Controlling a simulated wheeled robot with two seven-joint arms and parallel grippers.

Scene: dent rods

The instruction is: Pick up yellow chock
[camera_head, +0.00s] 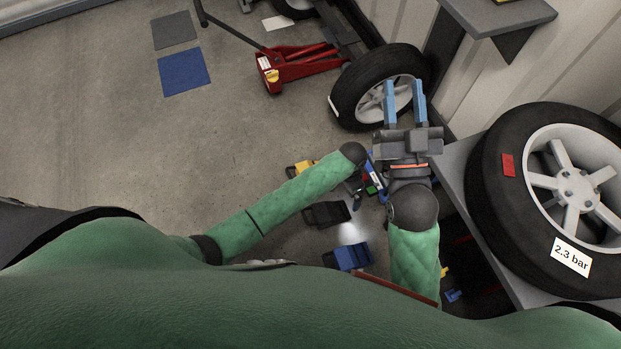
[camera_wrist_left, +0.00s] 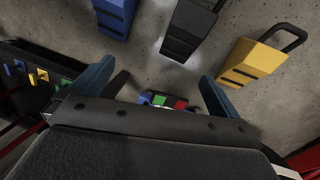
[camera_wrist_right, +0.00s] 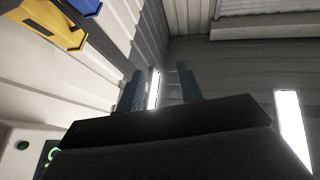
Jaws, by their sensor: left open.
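The yellow chock (camera_head: 300,168) lies on the floor, partly hidden behind my left forearm in the head view. It shows whole, with a dark handle, at the right of the left wrist view (camera_wrist_left: 252,62). My left gripper (camera_wrist_left: 157,84) is open and empty above the floor, with the yellow chock beyond its right finger and not between the fingers. In the head view my left gripper is mostly hidden by the arms. My right gripper (camera_head: 405,84) is open and empty, in front of the wheel by the wall.
A black chock (camera_head: 326,213) and a blue chock (camera_head: 350,257) lie near the yellow one. A red floor jack (camera_head: 290,72) and a standing wheel (camera_head: 350,100) are at the back. A large wheel (camera_head: 482,185) rests on a grey stand at right.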

